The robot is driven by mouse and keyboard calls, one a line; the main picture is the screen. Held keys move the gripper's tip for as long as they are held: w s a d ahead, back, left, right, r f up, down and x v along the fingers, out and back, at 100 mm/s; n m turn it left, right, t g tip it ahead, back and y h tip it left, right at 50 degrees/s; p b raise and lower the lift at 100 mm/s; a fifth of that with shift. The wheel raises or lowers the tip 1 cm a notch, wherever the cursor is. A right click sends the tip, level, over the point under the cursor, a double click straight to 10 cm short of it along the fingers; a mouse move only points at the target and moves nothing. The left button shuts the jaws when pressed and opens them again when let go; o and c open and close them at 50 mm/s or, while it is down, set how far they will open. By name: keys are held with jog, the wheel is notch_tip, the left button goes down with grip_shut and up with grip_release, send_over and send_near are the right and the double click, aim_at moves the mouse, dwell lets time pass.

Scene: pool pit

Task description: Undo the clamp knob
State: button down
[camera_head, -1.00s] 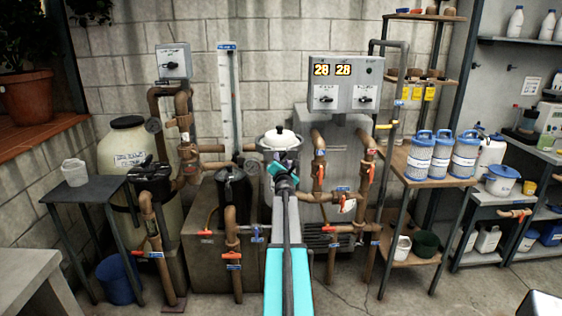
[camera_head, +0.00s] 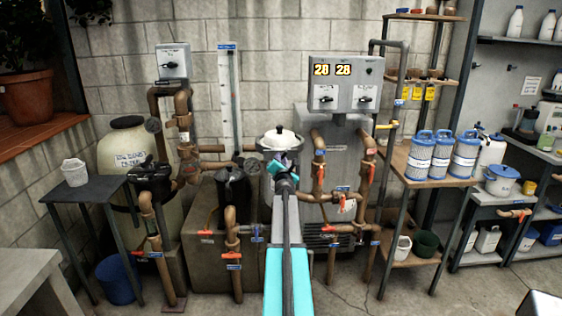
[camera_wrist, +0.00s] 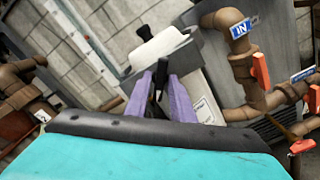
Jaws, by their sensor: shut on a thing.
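The clamp knob (camera_wrist: 160,72) is a small black handle in the wrist view, in front of a grey vessel with a white lid (camera_wrist: 163,46). My gripper (camera_wrist: 162,78) has its two purple fingers on either side of the knob, shut on it. In the head view the white-lidded vessel (camera_head: 280,138) stands at the middle, with the teal end of my arm in front of it. The knob and fingertips are hidden there by my own wrist.
Brown pipes with red-handled valves (camera_head: 319,199) stand close to the right of the vessel. A black-lidded strainer (camera_head: 233,186) and more pipes are on its left. A grey control box (camera_head: 344,97) hangs above. Open floor lies in front at right.

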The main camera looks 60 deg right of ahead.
jog(key=shift+n, duration=0.3)
jog(key=n+b, duration=0.5)
jog(key=n, duration=2.1)
jog(key=c, duration=1.7)
grip_release()
jog(key=shift+v, duration=3.5)
